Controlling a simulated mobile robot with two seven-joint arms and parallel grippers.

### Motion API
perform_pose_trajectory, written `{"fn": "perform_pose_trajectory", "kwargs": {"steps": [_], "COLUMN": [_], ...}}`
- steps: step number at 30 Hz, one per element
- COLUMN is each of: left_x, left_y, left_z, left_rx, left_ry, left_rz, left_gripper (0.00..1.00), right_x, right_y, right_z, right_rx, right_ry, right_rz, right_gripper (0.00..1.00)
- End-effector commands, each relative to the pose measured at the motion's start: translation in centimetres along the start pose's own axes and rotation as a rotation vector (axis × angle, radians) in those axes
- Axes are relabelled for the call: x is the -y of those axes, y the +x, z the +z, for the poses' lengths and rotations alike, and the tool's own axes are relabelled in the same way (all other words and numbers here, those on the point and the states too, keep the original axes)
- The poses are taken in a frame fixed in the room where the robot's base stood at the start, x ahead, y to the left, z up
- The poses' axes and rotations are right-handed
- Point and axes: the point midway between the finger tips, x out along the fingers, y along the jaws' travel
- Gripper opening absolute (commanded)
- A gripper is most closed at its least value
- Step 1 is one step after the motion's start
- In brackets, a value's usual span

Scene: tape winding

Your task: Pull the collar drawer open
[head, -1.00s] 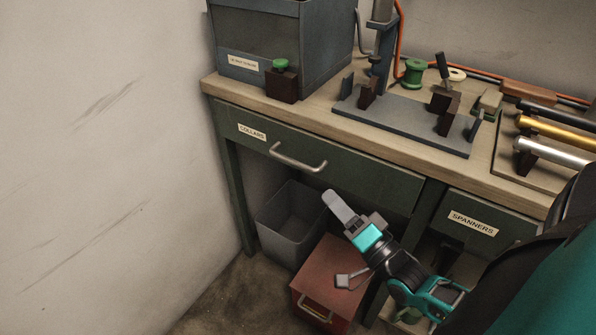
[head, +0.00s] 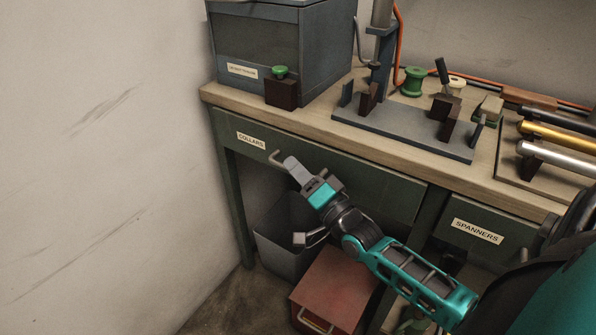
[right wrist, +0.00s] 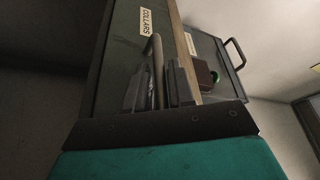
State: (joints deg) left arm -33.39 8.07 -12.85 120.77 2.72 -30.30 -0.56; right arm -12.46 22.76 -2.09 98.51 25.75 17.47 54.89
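The collar drawer (head: 370,185) is a dark green front under the bench top, marked with a COLLARS label (head: 251,140). Its front looks flush with the bench frame. Its metal bar handle (head: 274,158) shows only at its left end in the head view; my right gripper (head: 295,170) covers the rest. In the right wrist view, the drawer (right wrist: 125,50) and its handle (right wrist: 157,70) show with the handle between my two separated fingers (right wrist: 158,92). Firm contact on the bar cannot be made out. My left gripper is in neither view.
A grey bin (head: 272,250) and a red box (head: 335,285) stand below the drawer. A SPANNERS drawer (head: 490,240) is at right. The bench top (head: 320,125) carries a grey cabinet (head: 258,45), a block with a green knob (head: 281,88) and a fixture plate (head: 400,125).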

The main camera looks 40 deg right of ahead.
Motion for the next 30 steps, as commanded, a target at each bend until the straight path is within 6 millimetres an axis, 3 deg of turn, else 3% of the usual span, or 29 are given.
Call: {"fn": "perform_pose_trajectory", "kwargs": {"steps": [2,10,30], "left_x": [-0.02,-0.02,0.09], "left_y": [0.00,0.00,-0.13], "left_z": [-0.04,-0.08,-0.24], "left_rx": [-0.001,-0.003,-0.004], "left_ry": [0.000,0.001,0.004], "left_rz": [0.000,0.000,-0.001], "left_gripper": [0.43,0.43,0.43], "right_x": [-0.01,-0.01,0.03], "right_y": [-0.02,-0.05,-0.09], "right_z": [0.01,0.01,0.05], "right_rx": [0.000,0.000,0.001], "right_ry": [0.000,0.000,0.000], "right_rz": [0.000,0.000,0.001], "right_gripper": [0.23,0.00,0.00]}}
